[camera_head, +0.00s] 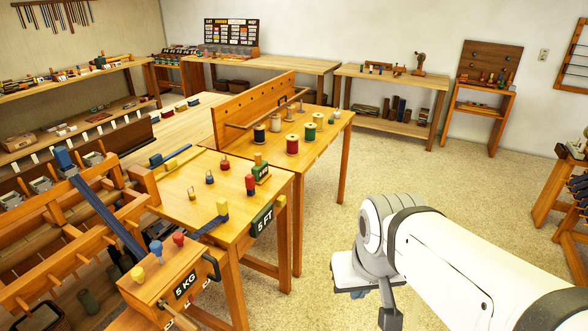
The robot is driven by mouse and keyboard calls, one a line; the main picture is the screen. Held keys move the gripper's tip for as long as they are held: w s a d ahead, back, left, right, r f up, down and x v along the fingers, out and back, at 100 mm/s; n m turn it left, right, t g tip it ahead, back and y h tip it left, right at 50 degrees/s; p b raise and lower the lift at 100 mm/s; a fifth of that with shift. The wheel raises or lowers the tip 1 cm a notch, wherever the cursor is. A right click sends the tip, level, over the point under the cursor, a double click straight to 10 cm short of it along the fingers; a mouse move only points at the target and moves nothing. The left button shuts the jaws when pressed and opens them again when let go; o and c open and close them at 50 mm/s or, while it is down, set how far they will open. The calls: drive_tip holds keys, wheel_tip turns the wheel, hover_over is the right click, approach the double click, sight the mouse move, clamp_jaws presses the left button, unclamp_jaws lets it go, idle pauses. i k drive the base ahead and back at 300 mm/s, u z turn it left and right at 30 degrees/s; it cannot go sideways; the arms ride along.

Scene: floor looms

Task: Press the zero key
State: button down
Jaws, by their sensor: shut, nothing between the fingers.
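I cannot make out a key marked zero in the head view. The nearest lettered thing is a wooden box marked 5 KG (172,272), with yellow, blue and red knobs on top, at the lower left. A dark green 5 FT sign (262,219) hangs on the front edge of the table behind it. A small green block with pale lettering (262,174) stands on that table; its lettering is too small to read. My white arm reaches in from the lower right, over open floor and apart from the tables.
A wooden loom frame (75,205) fills the left. A table with thread spools (292,144) stands behind the 5 FT table. A lettered board (232,32) stands at the back. Open carpet (470,185) lies at the right and between the tables and my arm.

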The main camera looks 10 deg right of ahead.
sight(281, 201)
drive_tip(key=i, duration=1.4)
drive_tip(key=u, duration=0.55)
drive_tip(key=k, duration=0.95)
drive_tip(key=u, duration=0.2)
drive_tip(key=i, duration=0.95)
drive_tip(key=z, duration=0.1)
